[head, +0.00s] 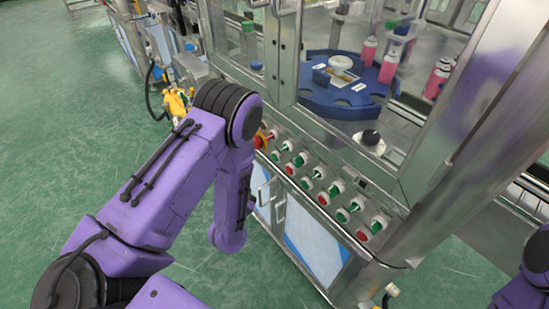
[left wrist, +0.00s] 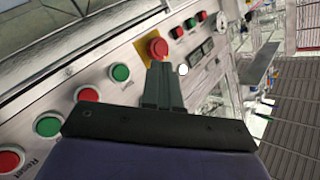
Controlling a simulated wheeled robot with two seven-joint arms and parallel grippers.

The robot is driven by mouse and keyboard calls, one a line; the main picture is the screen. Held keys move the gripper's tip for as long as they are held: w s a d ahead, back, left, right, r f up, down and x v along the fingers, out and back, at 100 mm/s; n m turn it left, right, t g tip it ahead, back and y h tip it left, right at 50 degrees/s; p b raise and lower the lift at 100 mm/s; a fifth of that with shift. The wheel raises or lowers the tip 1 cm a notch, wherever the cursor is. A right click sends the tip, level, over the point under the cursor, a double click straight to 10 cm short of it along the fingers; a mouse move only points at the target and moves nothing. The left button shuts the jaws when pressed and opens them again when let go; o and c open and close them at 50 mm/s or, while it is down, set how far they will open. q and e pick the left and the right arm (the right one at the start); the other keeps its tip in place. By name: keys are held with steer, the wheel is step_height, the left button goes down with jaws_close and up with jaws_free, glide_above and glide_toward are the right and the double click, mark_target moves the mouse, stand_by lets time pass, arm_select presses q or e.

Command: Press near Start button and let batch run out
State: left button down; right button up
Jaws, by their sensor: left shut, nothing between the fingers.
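In the left wrist view my left gripper (left wrist: 160,68) is shut and empty. Its dark fingertips overlap the lower edge of a red mushroom button (left wrist: 154,46) on a yellow plate; I cannot tell whether they touch it. To the left are a green button (left wrist: 121,72), a red button (left wrist: 87,96), another green button (left wrist: 48,125) and a red button (left wrist: 9,160) marked Reset. Other labels are too small to read, so I cannot tell which is Start. In the head view the button panel (head: 325,205) carries several red and green buttons. My left arm hides the left gripper there.
Behind the machine's clear door, a blue round carousel (head: 316,98) stands near pink cans (head: 388,68). A steel post (head: 470,150) rises right of the panel. A yellow fitting (head: 177,102) sits at left. Green floor (head: 60,90) is open at left. Part of my right arm shows bottom right.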

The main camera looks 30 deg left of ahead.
mark_target(275, 157)
arm_select(q)
steer(key=w+d+b, duration=0.1)
steer(key=w+d, duration=0.2)
steer(key=w, duration=0.5)
steer(key=shift+d, duration=0.15)
steer(key=shift+w, duration=0.1)
stand_by(1.8)
steer(key=shift+w+d, duration=0.15)
steer(key=shift+w, duration=0.15)
